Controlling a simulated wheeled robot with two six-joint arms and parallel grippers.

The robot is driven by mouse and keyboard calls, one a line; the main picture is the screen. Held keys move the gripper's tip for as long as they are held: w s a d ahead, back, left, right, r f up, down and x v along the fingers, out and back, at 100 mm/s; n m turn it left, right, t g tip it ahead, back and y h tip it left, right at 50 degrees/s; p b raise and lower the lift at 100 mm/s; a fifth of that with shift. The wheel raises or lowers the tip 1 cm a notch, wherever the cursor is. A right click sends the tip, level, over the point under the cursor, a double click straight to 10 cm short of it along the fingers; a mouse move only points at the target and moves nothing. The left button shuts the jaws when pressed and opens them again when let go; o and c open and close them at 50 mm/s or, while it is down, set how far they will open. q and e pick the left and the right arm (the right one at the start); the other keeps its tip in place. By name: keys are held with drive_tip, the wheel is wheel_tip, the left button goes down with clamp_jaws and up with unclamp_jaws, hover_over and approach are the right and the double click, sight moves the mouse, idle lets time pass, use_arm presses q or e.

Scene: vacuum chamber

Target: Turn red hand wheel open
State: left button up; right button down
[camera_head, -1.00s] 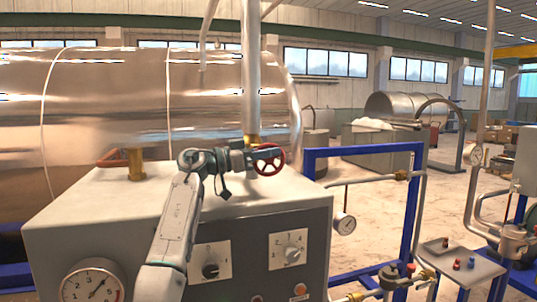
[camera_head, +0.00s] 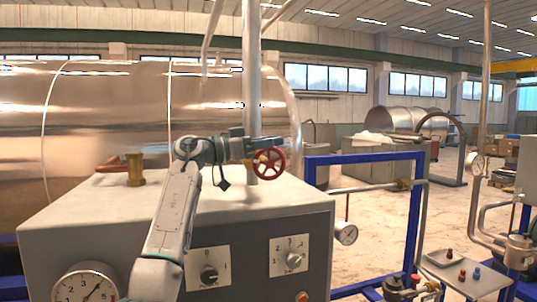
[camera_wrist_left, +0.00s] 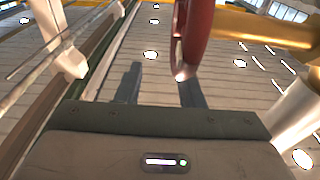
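The red hand wheel (camera_head: 269,163) stands upright near the middle of the head view, in front of a vertical pipe, above the grey control box. My left gripper (camera_head: 262,143) reaches in from the left and its tip is at the wheel's upper edge. In the left wrist view its two dark fingers (camera_wrist_left: 159,88) are apart. The red rim (camera_wrist_left: 196,35) shows at the right finger's tip; I cannot tell whether they touch. No grip on the wheel is visible. My right gripper is not in view.
The grey control box (camera_head: 110,222) with knobs and a gauge (camera_head: 85,287) lies below my left arm. A large shiny tank (camera_head: 110,110) stands behind it. The vertical pipe (camera_head: 252,80) rises close to the gripper. A blue frame (camera_head: 365,157) stands to the right.

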use_arm(q)
drive_tip(key=s+r+b, duration=0.1)
drive_tip(key=s+b, duration=0.6)
drive_tip(key=s, duration=0.7)
drive_tip(key=shift+s+r, duration=0.2)
drive_tip(key=shift+s, duration=0.1)
